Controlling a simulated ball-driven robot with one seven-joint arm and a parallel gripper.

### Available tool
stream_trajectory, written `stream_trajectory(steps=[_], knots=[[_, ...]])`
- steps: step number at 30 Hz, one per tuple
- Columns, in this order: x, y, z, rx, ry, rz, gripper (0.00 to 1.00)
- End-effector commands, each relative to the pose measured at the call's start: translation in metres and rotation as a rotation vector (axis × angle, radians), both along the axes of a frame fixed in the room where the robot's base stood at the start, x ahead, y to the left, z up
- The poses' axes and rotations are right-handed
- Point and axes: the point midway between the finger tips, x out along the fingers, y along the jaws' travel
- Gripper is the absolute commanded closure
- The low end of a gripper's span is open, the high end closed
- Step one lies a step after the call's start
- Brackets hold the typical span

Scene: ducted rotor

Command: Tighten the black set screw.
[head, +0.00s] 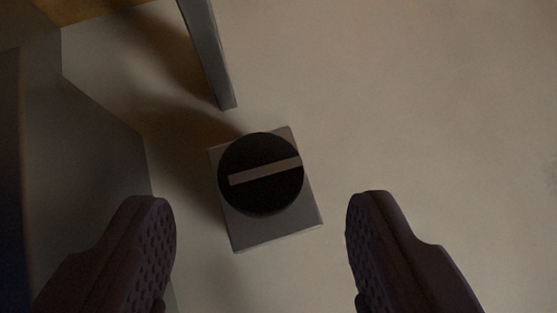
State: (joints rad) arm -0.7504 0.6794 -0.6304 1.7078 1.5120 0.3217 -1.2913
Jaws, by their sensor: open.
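The black set screw (262,196) is a round black disc with a light bar-shaped mark or slot across its face. The bar slants slightly up to the right. The screw sits on a grey block (276,229), toward its upper end in the picture. My gripper (261,211) is open and empty, with one dark, dimpled finger to the left of the block and one to the right. The screw lies between the fingers in the picture, apart from both. How far it is beyond the fingertips I cannot tell.
A narrow grey post or bar (208,52) comes down from the top edge and ends just above the block. A large dark grey body (88,165) fills the left side, close to the left finger. The pale surface (440,110) on the right is clear.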

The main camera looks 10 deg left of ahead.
Motion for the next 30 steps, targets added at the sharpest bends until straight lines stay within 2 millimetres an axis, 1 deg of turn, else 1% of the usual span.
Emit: stream_trajectory(steps=[1, 6, 9, 16, 17, 18, 20, 21, 23, 24, 30], knots=[[0.006, 0.002, -0.008, -0.002, 0.001, 0.0, 0.37], [0.02, 0.006, -0.021, 0.001, -0.001, -0.001, 0.37], [0.023, 0.008, -0.024, 0.002, -0.001, 0.0, 0.37], [0.024, 0.008, -0.024, 0.003, 0.0, 0.0, 0.37], [0.024, 0.008, -0.024, 0.003, 0.0, 0.0, 0.44], [0.024, 0.008, -0.024, 0.003, 0.0, 0.0, 0.54], [0.024, 0.008, -0.024, 0.003, 0.0, 0.0, 0.67], [0.024, 0.008, -0.024, 0.003, 0.0, 0.0, 0.77], [0.024, 0.008, -0.024, 0.003, 0.0, 0.0, 0.9], [0.024, 0.008, -0.024, 0.003, 0.0, 0.0, 0.94], [0.024, 0.008, -0.024, 0.0, 0.001, -0.015, 0.94]])
